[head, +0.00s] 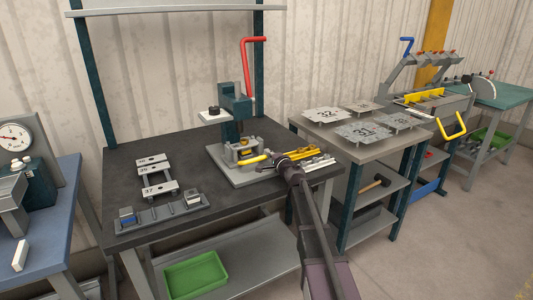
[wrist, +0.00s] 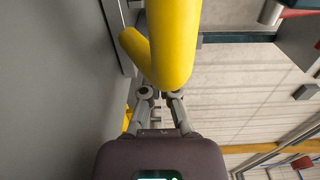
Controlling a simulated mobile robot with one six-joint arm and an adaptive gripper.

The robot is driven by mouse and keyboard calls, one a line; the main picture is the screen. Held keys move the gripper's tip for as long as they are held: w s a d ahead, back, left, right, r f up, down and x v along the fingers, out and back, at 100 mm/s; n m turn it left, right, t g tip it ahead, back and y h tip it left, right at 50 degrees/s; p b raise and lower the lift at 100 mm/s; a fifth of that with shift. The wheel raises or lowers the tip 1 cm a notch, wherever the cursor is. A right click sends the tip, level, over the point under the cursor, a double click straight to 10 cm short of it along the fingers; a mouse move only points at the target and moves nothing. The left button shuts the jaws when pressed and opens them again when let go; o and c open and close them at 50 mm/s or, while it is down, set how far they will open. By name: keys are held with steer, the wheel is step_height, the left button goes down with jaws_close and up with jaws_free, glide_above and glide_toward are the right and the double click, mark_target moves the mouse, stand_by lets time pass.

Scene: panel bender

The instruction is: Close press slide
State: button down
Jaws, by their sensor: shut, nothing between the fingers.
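The press (head: 236,105) is a dark teal body with a red lever, standing on a grey base plate (head: 222,165) on the dark bench. The press slide (head: 243,151) is low at its front, with yellow parts and a yellow bar handle (head: 249,161) pointing right. My gripper (head: 277,161) is shut and empty at the right end of this handle.
Silver and yellow parts (head: 312,160) lie just right of my gripper. Numbered plates and a block rail (head: 160,213) lie on the bench's left. A side table (head: 372,150) with numbered sheets stands to the right. A green bin (head: 196,275) is on the lower shelf.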

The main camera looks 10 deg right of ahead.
steer(key=v, duration=1.1)
steer(key=shift+s+d+r, duration=0.1)
steer(key=shift+s+d, duration=0.05)
steer(key=shift+s, duration=0.15)
